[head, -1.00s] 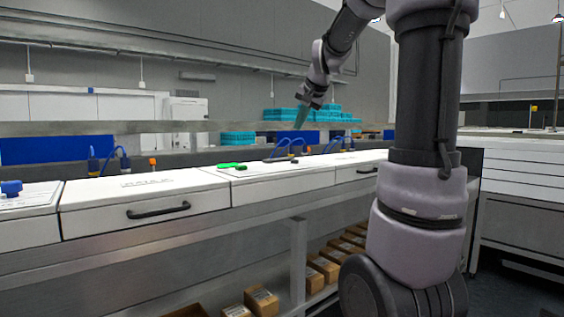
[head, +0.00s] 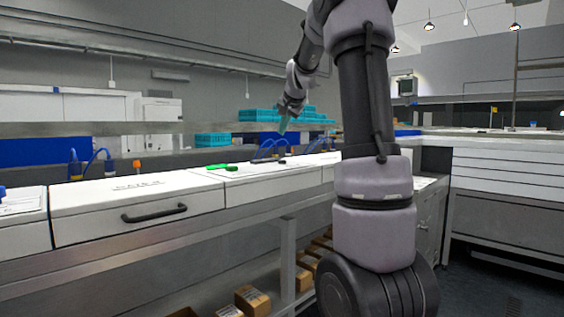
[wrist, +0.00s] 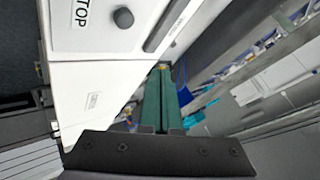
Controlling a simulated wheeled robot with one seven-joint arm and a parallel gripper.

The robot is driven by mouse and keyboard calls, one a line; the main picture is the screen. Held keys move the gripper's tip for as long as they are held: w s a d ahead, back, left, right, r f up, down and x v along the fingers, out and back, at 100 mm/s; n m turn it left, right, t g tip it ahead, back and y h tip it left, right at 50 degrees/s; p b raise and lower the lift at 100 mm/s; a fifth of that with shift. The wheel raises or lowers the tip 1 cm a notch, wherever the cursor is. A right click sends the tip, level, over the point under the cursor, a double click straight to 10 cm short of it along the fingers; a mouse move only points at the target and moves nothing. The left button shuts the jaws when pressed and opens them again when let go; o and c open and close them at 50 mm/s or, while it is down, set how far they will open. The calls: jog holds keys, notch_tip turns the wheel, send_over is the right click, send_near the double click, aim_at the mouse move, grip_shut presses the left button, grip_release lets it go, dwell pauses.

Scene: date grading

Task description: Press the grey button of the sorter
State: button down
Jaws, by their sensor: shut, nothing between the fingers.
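The sorter is a white cabinet top that fills the upper left of the wrist view (wrist: 85,60). A round dark grey button (wrist: 123,18) stands on it beside black lettering, of which "TOP" is readable. My gripper (wrist: 163,68) has its green fingers shut together with nothing between them. In the wrist view the button is up and left of the fingertips, apart from them. In the head view my gripper (head: 284,126) hangs above the white bench units. A small dark knob (head: 283,162) shows below it; I cannot tell whether it is the same button.
A green object (head: 220,167) lies on a white unit. Blue cables (head: 268,148) and an orange-topped piece (head: 137,165) stand along the back. Teal crates (head: 213,140) sit behind. A black drawer handle (head: 154,213) juts out in front. Dark floor is clear at lower right.

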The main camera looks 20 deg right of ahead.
jog(key=shift+f, duration=3.8)
jog(key=shift+f, duration=0.1)
jog(key=shift+f, duration=0.3)
jog(key=shift+f, duration=0.5)
jog(key=shift+r, duration=0.9)
jog(key=shift+r, duration=0.15)
jog(key=shift+r, duration=2.4)
